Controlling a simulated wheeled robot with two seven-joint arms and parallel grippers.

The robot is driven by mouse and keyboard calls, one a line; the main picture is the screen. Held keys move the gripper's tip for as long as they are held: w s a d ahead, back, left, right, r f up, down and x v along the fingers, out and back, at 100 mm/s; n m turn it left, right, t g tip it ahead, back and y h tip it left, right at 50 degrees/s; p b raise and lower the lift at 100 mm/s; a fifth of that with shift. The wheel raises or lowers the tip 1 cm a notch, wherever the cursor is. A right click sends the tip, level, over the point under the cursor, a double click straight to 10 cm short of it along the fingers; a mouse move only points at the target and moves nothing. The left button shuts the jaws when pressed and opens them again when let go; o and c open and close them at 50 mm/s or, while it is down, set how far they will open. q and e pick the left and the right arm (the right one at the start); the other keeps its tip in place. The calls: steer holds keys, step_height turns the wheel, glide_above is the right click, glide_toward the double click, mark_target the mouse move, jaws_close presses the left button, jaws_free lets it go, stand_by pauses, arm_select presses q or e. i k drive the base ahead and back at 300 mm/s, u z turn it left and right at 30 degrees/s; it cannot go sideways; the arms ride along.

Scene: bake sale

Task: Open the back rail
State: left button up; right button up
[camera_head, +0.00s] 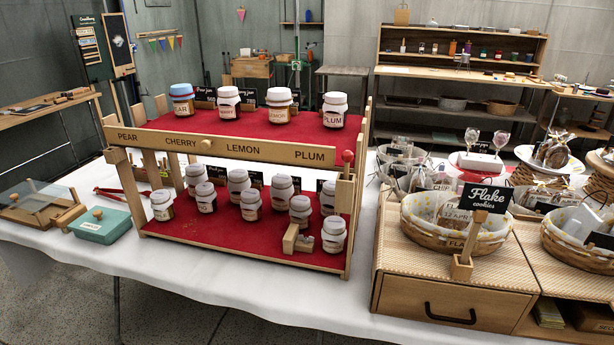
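A two-tier wooden jar stand with red shelves stands on the white-clothed table. A wooden rail (222,147), lettered PEAR, CHERRY, LEMON and PLUM, runs across the front of its upper, rear shelf (250,119). The rail has a round wooden knob (206,144) near its middle. A red knob (347,156) sits at its right end. The rail looks raised across the shelf front, below a row of jars (278,105). Several more jars (251,205) stand on the lower red shelf (228,241). Neither of my grippers shows in this view.
A small wooden block (291,239) stands at the lower shelf's front right. A teal box (101,226) and red tongs (122,192) lie left of the stand. A wooden drawer unit (402,257) bearing a Flake cookies basket (456,225) stands close on the right.

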mark_target(278, 152)
steer(key=z, duration=1.6)
steer(key=k, duration=0.6)
steer(key=u, duration=2.75)
